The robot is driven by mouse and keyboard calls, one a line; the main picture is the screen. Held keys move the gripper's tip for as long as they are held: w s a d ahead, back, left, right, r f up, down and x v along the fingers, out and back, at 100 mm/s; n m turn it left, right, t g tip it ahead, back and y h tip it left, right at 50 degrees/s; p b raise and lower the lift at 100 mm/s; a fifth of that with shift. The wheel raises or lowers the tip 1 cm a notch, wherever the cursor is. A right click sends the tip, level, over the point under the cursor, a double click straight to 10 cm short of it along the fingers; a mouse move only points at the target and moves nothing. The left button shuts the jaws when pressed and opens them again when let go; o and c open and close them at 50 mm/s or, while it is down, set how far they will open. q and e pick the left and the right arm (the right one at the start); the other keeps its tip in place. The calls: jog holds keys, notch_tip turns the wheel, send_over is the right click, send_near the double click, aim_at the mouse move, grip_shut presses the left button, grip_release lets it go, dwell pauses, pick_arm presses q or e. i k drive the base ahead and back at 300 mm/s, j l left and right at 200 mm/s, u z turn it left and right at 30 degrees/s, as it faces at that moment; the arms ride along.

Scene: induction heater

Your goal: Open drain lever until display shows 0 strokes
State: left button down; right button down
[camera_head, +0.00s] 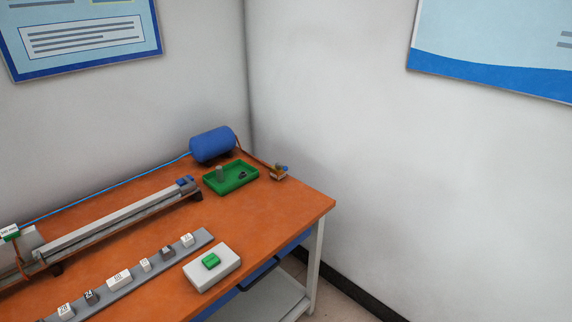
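A small brass-coloured fitting (279,175) with a blue tip sits at the back right of the orange table (300,205). It may be the drain lever, but it is too small to tell its position. A thin brown pipe links it to a blue tank (212,144). Neither of my grippers is in view.
A green tray (245,185) holds a grey cylinder and a small dark piece. A long grey rail (120,222) and a grey strip (205,236) with several numbered blocks lie to the left. The table's right corner is clear.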

aim_at(278, 166)
jog(key=i+l+z, duration=0.2)
jog(key=l, duration=0.35)
jog(key=i+l+z, duration=0.2)
jog(key=i+l, duration=0.15)
jog(key=l, duration=0.15)
jog(key=i+l+z, duration=0.2)
jog(key=i+l, duration=0.15)
jog(key=l, duration=0.1)
